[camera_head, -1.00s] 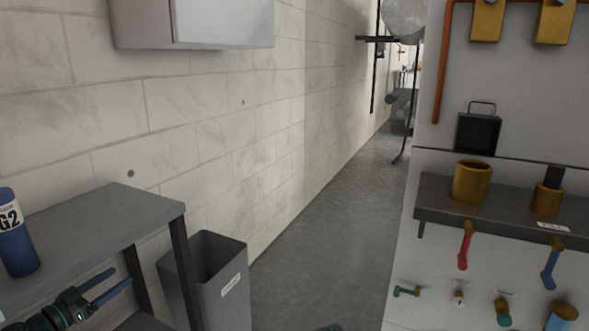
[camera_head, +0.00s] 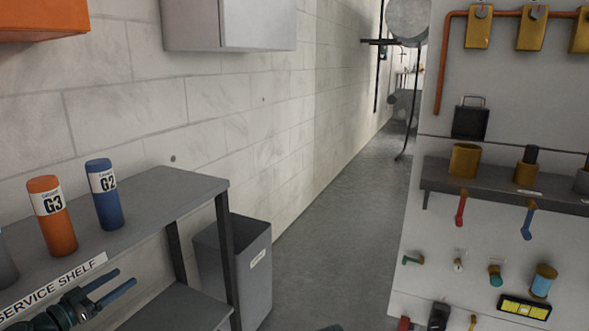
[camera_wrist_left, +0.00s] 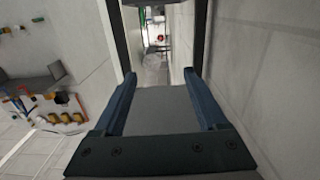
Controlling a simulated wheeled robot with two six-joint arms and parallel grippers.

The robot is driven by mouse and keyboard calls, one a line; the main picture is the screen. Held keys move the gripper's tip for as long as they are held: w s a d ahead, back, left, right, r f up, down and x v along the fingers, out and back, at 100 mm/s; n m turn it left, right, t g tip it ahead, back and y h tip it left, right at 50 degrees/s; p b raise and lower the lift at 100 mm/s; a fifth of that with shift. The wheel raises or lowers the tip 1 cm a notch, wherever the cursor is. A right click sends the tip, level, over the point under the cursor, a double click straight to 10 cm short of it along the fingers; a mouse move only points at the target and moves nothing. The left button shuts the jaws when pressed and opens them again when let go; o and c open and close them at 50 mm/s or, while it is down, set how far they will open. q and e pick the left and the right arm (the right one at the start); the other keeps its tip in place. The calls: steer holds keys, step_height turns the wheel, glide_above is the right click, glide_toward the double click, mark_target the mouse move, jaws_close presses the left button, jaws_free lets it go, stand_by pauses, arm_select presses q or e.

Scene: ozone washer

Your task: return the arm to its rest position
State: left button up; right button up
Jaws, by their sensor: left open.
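My left gripper (camera_head: 109,284) shows at the lower left of the head view, in front of the service shelf (camera_head: 172,190). Its two blue fingers are apart, with nothing between them. The left wrist view also shows the gripper (camera_wrist_left: 160,82) open and empty, with grey shelf surface and the aisle beyond the fingers. My right gripper does not clearly show; only a small dark greenish piece is at the bottom edge of the head view.
An orange G3 cylinder (camera_head: 52,217) and a blue G2 cylinder (camera_head: 104,194) stand on the shelf. A grey bin (camera_head: 257,265) stands right of it. A panel (camera_head: 470,230) with valves and a ledge fills the right. The aisle floor (camera_head: 335,215) between is clear.

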arm_select(q)
steer(key=w+d+f+g+h+p, duration=0.1)
steer(key=d+f+g+p, duration=0.15)
steer(key=d, duration=0.55)
steer(key=d+f+m+g+p, duration=0.15)
steer(key=d+g, duration=0.25)
steer(key=d, duration=0.4)
steer(key=w+d+f+n+g+h+p, duration=0.1)
steer(key=d+g+p, duration=0.15)
steer(key=d, duration=0.65)
steer(key=s+d+f+g+y+p, duration=0.2)
steer(key=s+d+g+y+p, duration=0.65)
steer(key=s+d, duration=0.65)
step_height(320, 180, up, 40)
steer(key=d+n+y+p, duration=0.1)
steer(key=d+p, duration=0.1)
steer(key=p, duration=3.7)
steer(key=shift+d+t+y, duration=0.2)
steer(key=shift+t+y, duration=0.15)
steer(key=shift+t, duration=0.1)
steer(key=shift+s+f, duration=0.1)
steer(key=shift+f, duration=0.05)
